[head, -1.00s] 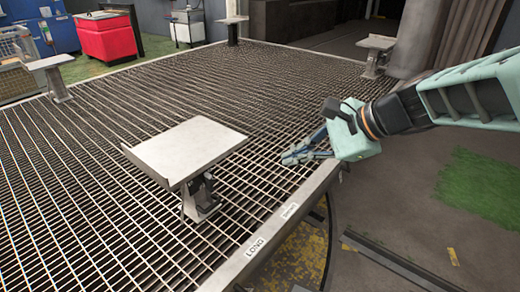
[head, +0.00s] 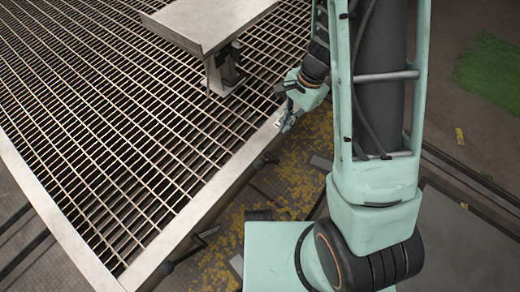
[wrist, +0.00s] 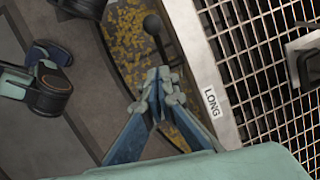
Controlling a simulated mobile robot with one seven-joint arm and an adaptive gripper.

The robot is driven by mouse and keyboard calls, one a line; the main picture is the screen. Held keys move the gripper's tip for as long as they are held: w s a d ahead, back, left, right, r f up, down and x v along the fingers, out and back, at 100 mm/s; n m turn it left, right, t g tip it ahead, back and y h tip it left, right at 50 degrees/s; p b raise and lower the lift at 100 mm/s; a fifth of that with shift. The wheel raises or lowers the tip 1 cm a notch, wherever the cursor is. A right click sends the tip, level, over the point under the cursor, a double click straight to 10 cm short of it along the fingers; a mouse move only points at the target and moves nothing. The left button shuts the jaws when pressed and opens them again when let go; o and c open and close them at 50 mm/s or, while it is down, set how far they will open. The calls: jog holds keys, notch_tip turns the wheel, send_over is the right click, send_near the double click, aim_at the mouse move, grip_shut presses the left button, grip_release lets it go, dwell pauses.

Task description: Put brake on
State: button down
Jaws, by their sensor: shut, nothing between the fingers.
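In the wrist view a dark lever with a round knob (wrist: 153,25), which looks like the brake handle, stands beside the turntable rim. My gripper (wrist: 160,78) is shut and empty, just below that knob in the picture, with a gap between them. In the head view my gripper (head: 287,122) points down at the outer edge of the turntable (head: 67,225). Small dark handles stick out under that edge, one (head: 266,160) near my gripper and one (head: 207,235) farther toward the front. I cannot tell which of them is the knobbed lever.
A flat metal plate on a post (head: 205,22) stands on the grating behind my gripper. The floor beside the rim has worn yellow paint (head: 290,180). My arm hides part of the right side.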

jog(key=shift+f, duration=0.15)
jog(key=b, duration=0.4)
send_over(263, 160)
jog(key=w+d, duration=0.3)
jog(key=d, duration=0.2)
notch_tip(263, 160, down, 9)
jog(key=a+f, duration=0.1)
jog(key=s+a+b, duration=0.1)
jog(key=a+f, duration=0.1)
jog(key=shift+s+a+f+b, duration=0.2)
jog(key=shift+s+f+b, duration=0.15)
jog(key=shift+s, duration=0.05)
jog(key=shift+a, duration=0.1)
